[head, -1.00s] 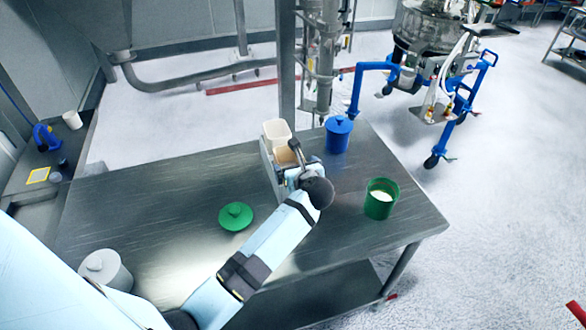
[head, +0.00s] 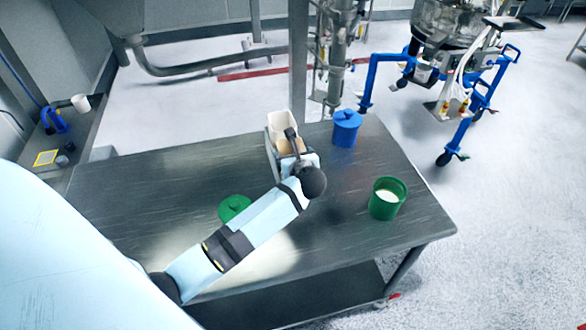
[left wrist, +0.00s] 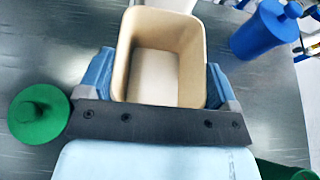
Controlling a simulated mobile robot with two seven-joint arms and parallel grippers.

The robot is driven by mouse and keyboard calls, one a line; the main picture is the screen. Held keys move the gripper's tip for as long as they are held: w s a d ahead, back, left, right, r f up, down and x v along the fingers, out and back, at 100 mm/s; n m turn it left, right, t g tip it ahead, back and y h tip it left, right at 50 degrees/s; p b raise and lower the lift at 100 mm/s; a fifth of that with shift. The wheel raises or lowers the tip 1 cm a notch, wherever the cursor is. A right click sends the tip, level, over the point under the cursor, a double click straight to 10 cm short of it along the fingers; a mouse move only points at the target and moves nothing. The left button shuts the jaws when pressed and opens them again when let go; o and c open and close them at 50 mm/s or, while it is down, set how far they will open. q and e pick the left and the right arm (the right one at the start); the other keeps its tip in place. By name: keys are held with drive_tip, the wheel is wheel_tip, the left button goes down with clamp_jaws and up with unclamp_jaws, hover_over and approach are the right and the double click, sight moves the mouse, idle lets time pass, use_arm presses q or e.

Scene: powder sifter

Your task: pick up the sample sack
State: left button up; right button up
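The sample sack (left wrist: 162,72) shows in the left wrist view as a tan, open-topped, box-like container, empty as far as I see. In the head view the sack (head: 291,147) stands upright toward the table's back edge, partly hidden by my left gripper. My left gripper (left wrist: 161,88) has one blue finger on each side of the sack, close against its walls with little or no gap. I cannot tell whether they grip it. My right gripper is in neither view.
On the metal table (head: 130,195), a white open container (head: 281,122) stands right behind the sack. A blue lidded pot (head: 345,128) and a green tub with white powder (head: 387,197) stand to the right. A green lid (head: 233,207) lies left, partly behind my arm.

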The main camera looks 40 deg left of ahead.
use_arm(q)
drive_tip(key=shift+w+f, duration=0.1)
drive_tip(key=c, duration=0.7)
drive_tip(key=shift+c, duration=0.3)
